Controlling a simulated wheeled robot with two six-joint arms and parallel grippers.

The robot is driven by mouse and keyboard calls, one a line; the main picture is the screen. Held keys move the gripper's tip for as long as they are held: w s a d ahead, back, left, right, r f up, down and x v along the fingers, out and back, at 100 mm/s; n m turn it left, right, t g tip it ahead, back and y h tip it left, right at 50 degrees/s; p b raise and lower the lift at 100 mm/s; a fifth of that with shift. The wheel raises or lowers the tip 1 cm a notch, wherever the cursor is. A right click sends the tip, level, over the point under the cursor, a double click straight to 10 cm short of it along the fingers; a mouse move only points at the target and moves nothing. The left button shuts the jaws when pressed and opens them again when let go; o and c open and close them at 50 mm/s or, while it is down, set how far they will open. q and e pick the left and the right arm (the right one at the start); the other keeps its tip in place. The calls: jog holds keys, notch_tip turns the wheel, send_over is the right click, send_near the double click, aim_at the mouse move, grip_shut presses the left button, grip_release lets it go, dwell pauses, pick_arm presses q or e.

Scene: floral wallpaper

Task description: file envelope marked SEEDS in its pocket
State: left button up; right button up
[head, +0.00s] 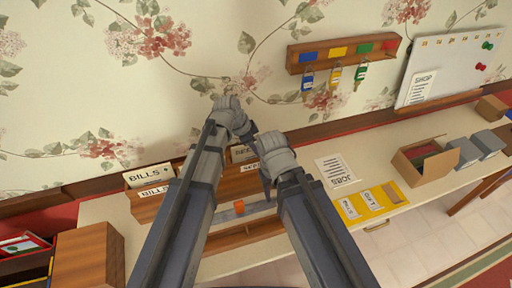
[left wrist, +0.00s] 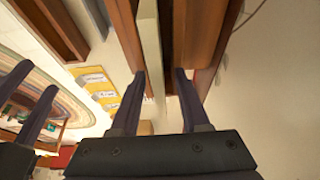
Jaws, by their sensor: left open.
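A card with partly hidden lettering that starts "SEE" (head: 250,166) shows between my forearms in the head view; I cannot tell whether it is the envelope or a pocket label. Behind it is a card starting "REC" (head: 241,153). My left gripper (head: 248,134) is above the wooden holder (head: 245,236). In the left wrist view my left gripper (left wrist: 160,75) is open, its fingers either side of the end of a pale upright slab (left wrist: 151,45), between brown wooden walls. My right gripper (head: 263,184) is low beside the holder; its fingers look apart in the left wrist view (left wrist: 30,95).
A BILLS card (head: 150,175) stands in the holder at left. A JOBS sheet (head: 336,170), a yellow labelled board (head: 372,203) and an open cardboard box (head: 425,162) lie to the right. A key rack (head: 342,52) hangs on the wall. My arms hide the holder's middle.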

pick_arm(q)
jog(key=p+v, duration=0.7)
jog(key=shift+s+a+r, duration=0.1)
jog(key=shift+a+r, duration=0.05)
jog(key=shift+r, duration=0.2)
jog(key=shift+f, duration=0.1)
jog(key=shift+s, duration=0.1)
dwell(0.4)
